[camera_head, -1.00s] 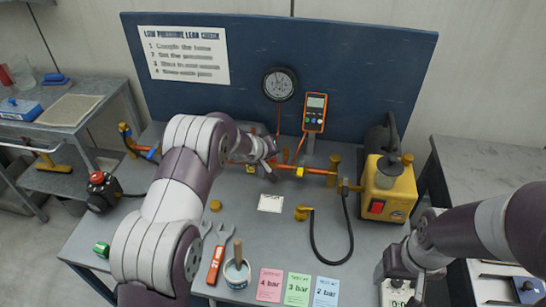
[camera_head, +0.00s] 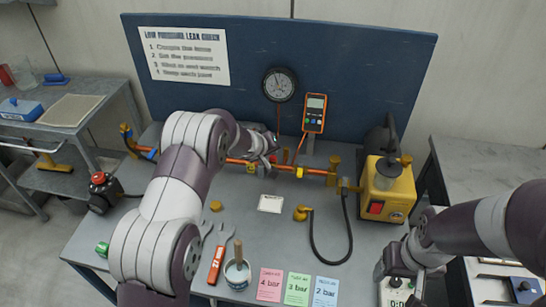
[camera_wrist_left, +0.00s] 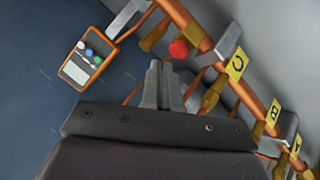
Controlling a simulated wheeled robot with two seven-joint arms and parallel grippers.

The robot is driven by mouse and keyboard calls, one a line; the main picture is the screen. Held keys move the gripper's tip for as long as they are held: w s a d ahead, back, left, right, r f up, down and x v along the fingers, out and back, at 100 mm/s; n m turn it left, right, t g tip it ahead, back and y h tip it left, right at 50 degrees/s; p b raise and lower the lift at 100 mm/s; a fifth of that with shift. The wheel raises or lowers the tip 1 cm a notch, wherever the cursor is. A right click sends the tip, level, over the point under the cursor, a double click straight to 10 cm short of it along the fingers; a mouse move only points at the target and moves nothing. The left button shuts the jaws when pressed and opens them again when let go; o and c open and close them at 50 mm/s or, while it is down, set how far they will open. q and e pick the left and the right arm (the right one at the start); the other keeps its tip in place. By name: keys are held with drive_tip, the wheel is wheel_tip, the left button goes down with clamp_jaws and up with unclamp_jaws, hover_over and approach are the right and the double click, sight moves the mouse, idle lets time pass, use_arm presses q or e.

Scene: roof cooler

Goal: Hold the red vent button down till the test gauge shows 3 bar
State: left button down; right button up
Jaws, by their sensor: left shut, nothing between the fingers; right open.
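The red button (camera_wrist_left: 178,50) stands out beside an orange pipe (camera_wrist_left: 225,65) in the left wrist view. My left gripper (camera_wrist_left: 160,66) is shut and empty, its fingertips close to the button with a small gap showing in this view. In the head view my left arm reaches over the bench to the pipe run, where the left gripper (camera_head: 268,154) largely hides the button. A round black dial gauge (camera_head: 279,85) hangs on the blue back panel, and an orange digital meter (camera_head: 314,113) is right of it. Neither reading is legible. My right gripper (camera_head: 400,282) is open at the lower right.
A yellow pump (camera_head: 388,190) stands at the bench's right. A coiled black hose, a cup (camera_head: 237,273), wrenches and pink, green and blue bar cards (camera_head: 297,289) lie in front. A white timer (camera_head: 395,293) is by the right gripper. Tagged valves line the pipe.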

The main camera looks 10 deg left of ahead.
sight(271, 159)
use_arm(q)
drive_tip(key=shift+r+p, duration=1.75)
drive_tip(key=shift+r, duration=0.8)
idle(1.7)
